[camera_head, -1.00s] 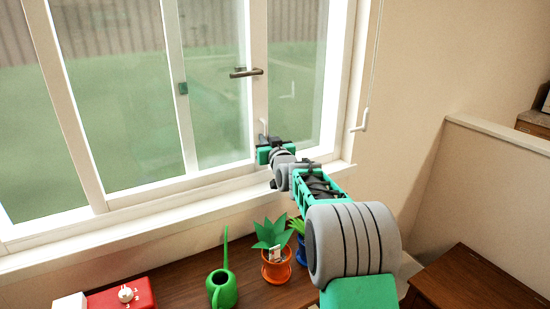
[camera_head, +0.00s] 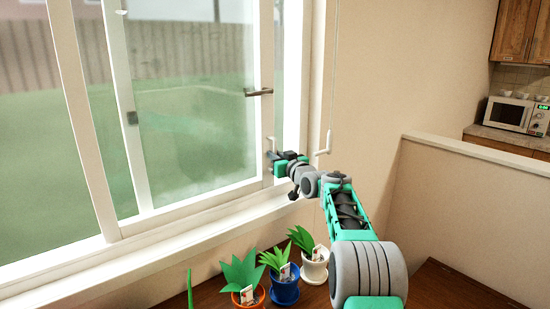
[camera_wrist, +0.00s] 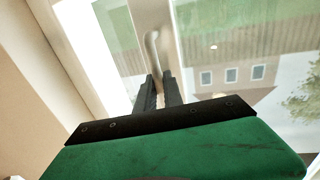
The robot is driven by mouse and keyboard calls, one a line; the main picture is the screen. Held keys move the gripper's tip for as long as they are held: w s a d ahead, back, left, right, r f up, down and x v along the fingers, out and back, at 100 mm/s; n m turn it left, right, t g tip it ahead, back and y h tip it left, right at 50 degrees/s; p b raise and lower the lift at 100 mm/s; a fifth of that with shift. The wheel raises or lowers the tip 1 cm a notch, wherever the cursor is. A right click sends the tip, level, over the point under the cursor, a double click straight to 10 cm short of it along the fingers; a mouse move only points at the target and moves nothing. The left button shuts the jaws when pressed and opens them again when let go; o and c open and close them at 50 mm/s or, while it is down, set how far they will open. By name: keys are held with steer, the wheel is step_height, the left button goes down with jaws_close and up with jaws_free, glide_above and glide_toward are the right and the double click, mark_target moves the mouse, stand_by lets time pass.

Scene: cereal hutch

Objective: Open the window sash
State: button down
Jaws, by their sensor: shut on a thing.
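The window sash is the white-framed pane whose right stile (camera_head: 267,60) carries a dark lever handle (camera_head: 258,92). My gripper (camera_head: 271,156) is at the lower part of this stile, well below the lever. In the wrist view, the two dark fingers (camera_wrist: 158,92) are close together around the lower end of a pale curved bar (camera_wrist: 152,48), a pull on the sash frame. The exact contact is partly hidden by the fingers. Another white stile (camera_head: 122,110) with a small grey catch (camera_head: 132,117) shows through the glass.
Potted plants in orange (camera_head: 248,296), blue (camera_head: 285,288) and white (camera_head: 314,268) pots stand on the wooden surface below the sill. A white-hooked rod (camera_head: 324,145) hangs right of the window. A half wall (camera_head: 470,190) and microwave (camera_head: 510,114) are at right.

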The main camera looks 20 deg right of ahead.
steer(key=c, duration=1.5)
jaws_free()
steer(key=s, duration=0.2)
steer(key=s+d+b, duration=0.1)
steer(key=s, duration=0.2)
steer(key=s+b, duration=0.1)
steer(key=s, duration=0.1)
steer(key=shift+s+d, duration=0.25)
steer(key=shift+d, duration=0.05)
